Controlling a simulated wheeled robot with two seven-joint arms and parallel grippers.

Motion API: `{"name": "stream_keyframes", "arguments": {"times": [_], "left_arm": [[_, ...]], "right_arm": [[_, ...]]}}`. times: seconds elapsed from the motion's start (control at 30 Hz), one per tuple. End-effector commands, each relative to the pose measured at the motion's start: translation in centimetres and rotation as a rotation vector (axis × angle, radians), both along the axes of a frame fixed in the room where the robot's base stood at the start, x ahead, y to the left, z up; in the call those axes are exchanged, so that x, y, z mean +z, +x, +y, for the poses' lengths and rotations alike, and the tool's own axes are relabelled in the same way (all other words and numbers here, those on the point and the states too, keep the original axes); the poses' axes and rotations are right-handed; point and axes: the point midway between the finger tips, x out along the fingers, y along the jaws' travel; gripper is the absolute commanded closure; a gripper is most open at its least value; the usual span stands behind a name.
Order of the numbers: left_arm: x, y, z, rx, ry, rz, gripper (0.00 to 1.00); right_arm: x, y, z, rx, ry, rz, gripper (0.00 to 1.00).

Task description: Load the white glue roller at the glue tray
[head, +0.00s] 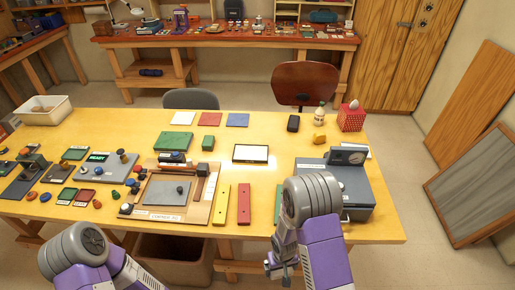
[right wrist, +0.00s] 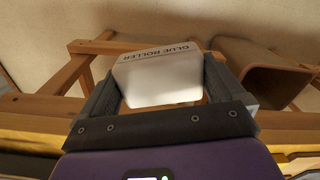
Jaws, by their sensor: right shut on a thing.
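The white glue roller (right wrist: 160,78), a block lettered "GLUE ROLLER", sits between the two dark fingers of my right gripper (right wrist: 165,90) in the right wrist view. The gripper is shut on it. In the head view my right gripper (head: 281,262) hangs low, in front of the table's near edge; I cannot make out the roller there. A dark-rimmed tray with a white inside (head: 250,153) lies mid-table; I cannot tell whether it is the glue tray. My left arm shows at bottom left, but its fingers are out of view.
A grey machine with a dial (head: 347,156) stands at the right of the yellow table (head: 110,130). Left of it lie red (head: 244,204) and yellow (head: 221,204) bars and a wooden board (head: 143,209). A brown bin (head: 175,255) stands below.

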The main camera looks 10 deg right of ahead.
Motion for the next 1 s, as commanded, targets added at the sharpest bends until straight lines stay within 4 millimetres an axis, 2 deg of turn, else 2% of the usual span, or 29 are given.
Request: {"name": "stream_keyframes", "arguments": {"times": [0.03,0.5,0.77,1.0], "left_arm": [[2.7,0.0,0.0,0.000,0.000,0.000,0.57],[14.7,0.0,0.0,-0.001,0.000,0.000,0.57],[13.8,0.0,0.0,0.000,0.000,0.001,0.57],[13.8,0.0,0.0,0.000,0.000,0.000,0.57]], "right_arm": [[2.7,0.0,-0.1,-0.002,0.000,-0.001,0.28],[14.6,-0.5,-0.3,-0.008,-0.001,0.002,0.28],[13.7,-0.9,-0.4,-0.009,-0.002,0.000,0.28],[13.6,-0.1,-0.3,0.016,-0.003,-0.001,0.28]]}}
